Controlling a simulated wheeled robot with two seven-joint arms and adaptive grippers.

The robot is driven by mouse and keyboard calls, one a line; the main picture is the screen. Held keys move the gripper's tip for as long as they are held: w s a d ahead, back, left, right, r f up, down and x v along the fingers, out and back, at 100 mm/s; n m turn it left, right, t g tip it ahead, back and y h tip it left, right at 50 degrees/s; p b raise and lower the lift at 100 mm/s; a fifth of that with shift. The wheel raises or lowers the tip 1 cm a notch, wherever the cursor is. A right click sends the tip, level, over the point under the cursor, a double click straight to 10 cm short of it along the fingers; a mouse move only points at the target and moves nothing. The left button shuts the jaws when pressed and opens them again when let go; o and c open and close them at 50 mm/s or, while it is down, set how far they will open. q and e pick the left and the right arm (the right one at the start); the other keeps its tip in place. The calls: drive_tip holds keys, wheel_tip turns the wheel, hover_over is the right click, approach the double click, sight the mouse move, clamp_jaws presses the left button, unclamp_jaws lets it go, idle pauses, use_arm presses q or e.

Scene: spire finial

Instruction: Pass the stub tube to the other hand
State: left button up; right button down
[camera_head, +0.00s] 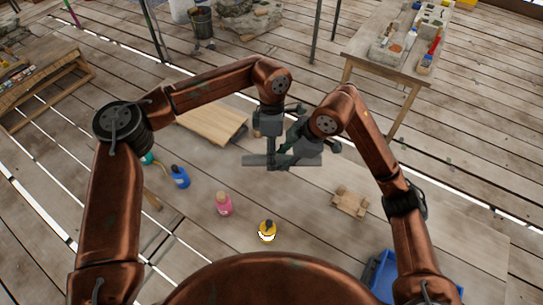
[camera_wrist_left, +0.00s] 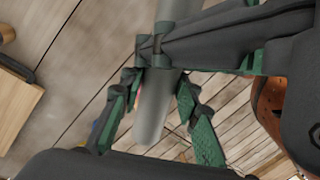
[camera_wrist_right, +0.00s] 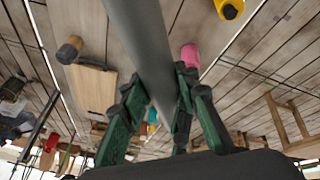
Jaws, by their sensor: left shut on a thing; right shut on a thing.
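The stub tube (camera_head: 252,160) is a plain grey cylinder, held level above the bench in the middle of the head view. My left gripper (camera_head: 272,158) and my right gripper (camera_head: 291,157) meet closely at it, and both are shut on it. In the left wrist view the tube (camera_wrist_left: 150,118) runs between the left fingers, with the other gripper's dark fingers across it just beyond. In the right wrist view the tube (camera_wrist_right: 143,40) passes between the right fingers (camera_wrist_right: 157,100) and runs off the top edge. The arms partly hide it in the head view.
Below are a wooden board (camera_head: 212,122), a blue bottle (camera_head: 180,177), a pink bottle (camera_head: 223,204), a yellow item (camera_head: 267,231) and a small wooden piece (camera_head: 350,201). A blue crate (camera_head: 380,275) is at lower right. A side table (camera_head: 368,66) stands at the back right.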

use_arm(q)
clamp_jaws()
use_arm(e)
drive_tip(key=c, duration=1.4)
unclamp_jaws()
drive_tip(key=shift+r, duration=0.15)
